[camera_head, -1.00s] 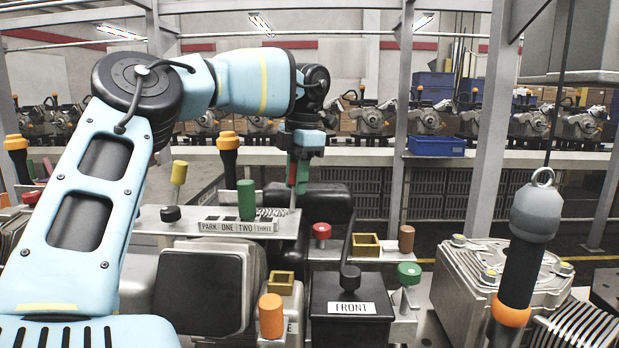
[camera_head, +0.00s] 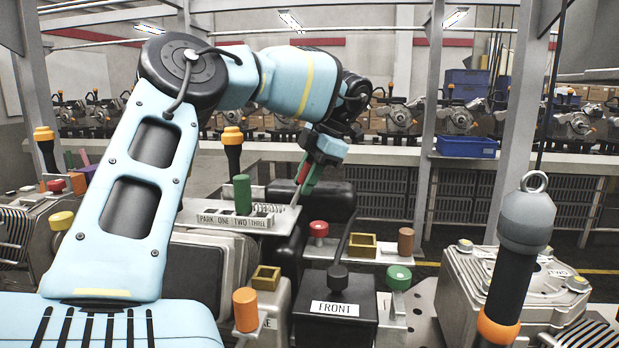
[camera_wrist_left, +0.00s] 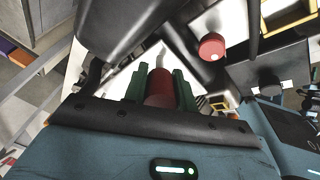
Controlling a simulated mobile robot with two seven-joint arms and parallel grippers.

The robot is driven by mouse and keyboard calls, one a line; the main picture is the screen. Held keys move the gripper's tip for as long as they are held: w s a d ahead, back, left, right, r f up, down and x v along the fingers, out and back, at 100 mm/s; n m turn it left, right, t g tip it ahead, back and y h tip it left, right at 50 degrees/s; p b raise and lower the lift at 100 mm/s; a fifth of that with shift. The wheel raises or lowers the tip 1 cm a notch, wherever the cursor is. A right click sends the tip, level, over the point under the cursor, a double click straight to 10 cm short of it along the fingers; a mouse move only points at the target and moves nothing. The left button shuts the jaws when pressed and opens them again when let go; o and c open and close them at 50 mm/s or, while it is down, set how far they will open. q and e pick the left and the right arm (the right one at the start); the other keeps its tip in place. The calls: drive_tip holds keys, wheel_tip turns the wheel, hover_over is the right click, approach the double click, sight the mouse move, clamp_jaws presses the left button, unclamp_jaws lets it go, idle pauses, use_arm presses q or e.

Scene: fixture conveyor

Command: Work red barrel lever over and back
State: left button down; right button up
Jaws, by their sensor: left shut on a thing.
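The red barrel lever (camera_head: 302,173) stands at the right end of the plate marked PARK, ONE, TWO, THREE (camera_head: 236,219). Its pale stem rises from the plate and leans, with its top to the right. My left gripper (camera_head: 308,172) is shut on the red barrel and reaches it from above and the right. In the left wrist view the red barrel (camera_wrist_left: 160,88) sits between the two green fingers, with the pale stem beyond it. The gripper partly hides the barrel in the head view. My right gripper is not in view.
A green cylinder (camera_head: 243,194) stands on the same plate. Nearby are a red knob (camera_head: 319,229), a brass square frame (camera_head: 362,245), a brown cylinder (camera_head: 405,241) and a black box marked FRONT (camera_head: 335,308). A grey-topped hanging handle (camera_head: 511,265) is at the right.

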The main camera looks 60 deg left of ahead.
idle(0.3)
use_arm(q)
drive_tip(key=c, duration=1.1)
unclamp_jaws()
drive_tip(key=shift+w, duration=0.1)
drive_tip(key=shift+b+v, duration=0.35)
drive_tip(key=shift+v, duration=3.5)
